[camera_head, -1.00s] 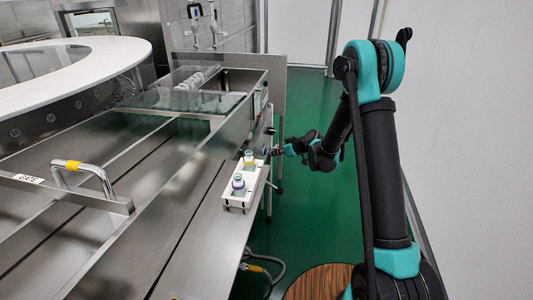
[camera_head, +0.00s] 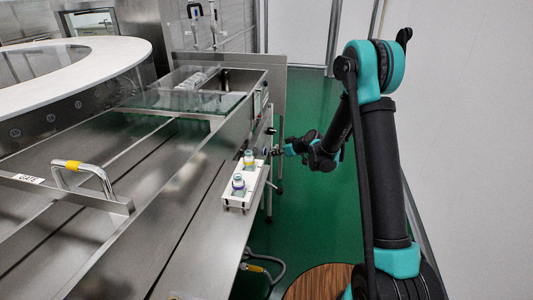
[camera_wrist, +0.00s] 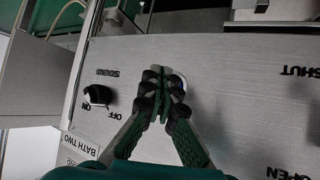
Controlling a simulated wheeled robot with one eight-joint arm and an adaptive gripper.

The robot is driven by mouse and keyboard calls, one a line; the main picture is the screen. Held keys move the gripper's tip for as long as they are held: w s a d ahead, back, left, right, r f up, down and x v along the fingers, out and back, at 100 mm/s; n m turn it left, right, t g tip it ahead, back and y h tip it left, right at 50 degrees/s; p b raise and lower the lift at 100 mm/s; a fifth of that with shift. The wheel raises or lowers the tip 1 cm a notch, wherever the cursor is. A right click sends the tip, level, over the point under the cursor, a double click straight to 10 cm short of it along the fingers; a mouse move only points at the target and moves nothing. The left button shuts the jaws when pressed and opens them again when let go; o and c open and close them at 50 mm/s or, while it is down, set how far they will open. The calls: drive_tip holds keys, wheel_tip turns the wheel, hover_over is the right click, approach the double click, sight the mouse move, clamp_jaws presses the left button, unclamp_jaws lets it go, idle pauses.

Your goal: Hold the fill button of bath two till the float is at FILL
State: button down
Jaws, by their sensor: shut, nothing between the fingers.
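My gripper (camera_wrist: 163,92) is shut and empty, its fingertips against or just in front of a grey metal panel (camera_wrist: 225,75) in the wrist view. A pale round edge (camera_wrist: 181,80) shows behind the fingertips; most of it is hidden, and I cannot tell whether it is pressed. The label BATH TWO (camera_wrist: 66,146) sits at the panel's lower left. In the head view my gripper (camera_head: 272,152) is at the right side of the steel washer (camera_head: 215,150). I cannot make out a float or FILL mark in either view.
A black knob (camera_wrist: 97,95) marked ON, OFF and SOUND is left of the fingers. SHUT (camera_wrist: 300,72) and OPEN (camera_wrist: 288,173) labels are at the right. A white rack (camera_head: 240,201) with two bottles stands near the gripper. Green floor (camera_head: 315,225) is clear beside the washer.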

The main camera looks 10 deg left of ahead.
drive_tip(key=shift+a, duration=0.2)
drive_tip(key=shift+a, duration=0.25)
drive_tip(key=shift+a, duration=0.4)
idle(7.2)
